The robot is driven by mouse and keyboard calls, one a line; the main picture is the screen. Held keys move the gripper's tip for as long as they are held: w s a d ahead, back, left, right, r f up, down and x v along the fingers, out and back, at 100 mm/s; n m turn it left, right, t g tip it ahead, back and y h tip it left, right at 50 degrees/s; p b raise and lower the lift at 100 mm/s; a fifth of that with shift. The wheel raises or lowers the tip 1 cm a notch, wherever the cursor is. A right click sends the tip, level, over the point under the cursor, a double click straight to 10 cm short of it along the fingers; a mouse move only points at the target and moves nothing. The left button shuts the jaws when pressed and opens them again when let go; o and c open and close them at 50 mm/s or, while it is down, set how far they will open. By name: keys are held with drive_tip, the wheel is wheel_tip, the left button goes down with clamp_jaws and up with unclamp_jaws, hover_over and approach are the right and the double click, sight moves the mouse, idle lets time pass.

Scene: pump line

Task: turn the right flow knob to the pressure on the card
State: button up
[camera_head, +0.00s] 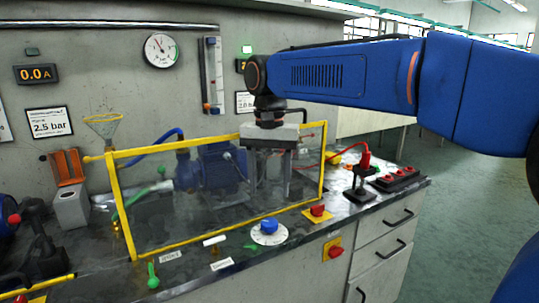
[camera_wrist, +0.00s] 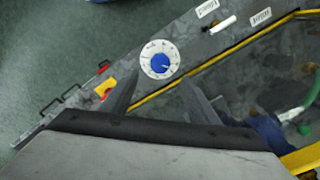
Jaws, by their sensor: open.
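The blue knob (camera_head: 268,226) sits on a white round dial on the bench's front strip, in front of the yellow-framed clear guard. The knob also shows in the wrist view (camera_wrist: 159,63), just beyond the fingertips. My gripper (camera_head: 270,185) is open and empty, pointing down, apart from the knob. In the head view its fingers appear behind the clear panel. In the wrist view its fingers (camera_wrist: 158,88) spread either side below the dial. A card (camera_head: 49,122) reads 2.5 bar; another card (camera_head: 245,102) seems to read 2.0 bar. The round gauge's (camera_head: 161,50) needle is too small to read.
The yellow-framed guard (camera_head: 128,212) encloses a blue pump. A red button on a yellow plate (camera_head: 317,212) is right of the dial. A green-handled valve (camera_head: 152,276) stands at front left. A black stand with a red plug (camera_head: 359,185) is farther right. Floor is clear at right.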

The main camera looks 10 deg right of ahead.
wheel_tip(320, 180, up, 8)
drive_tip(key=shift+f, duration=0.15)
idle(0.4)
drive_tip(key=s+d+f+n+t, duration=0.1)
drive_tip(key=s+d+f+t, duration=0.1)
drive_tip(key=s+d+f, duration=0.9)
drive_tip(key=s+d+f+n+t, duration=0.2)
drive_tip(key=s+d+f, duration=0.9)
drive_tip(key=f, duration=0.4)
drive_tip(key=shift+f+t, duration=0.35)
drive_tip(key=shift+t, duration=0.05)
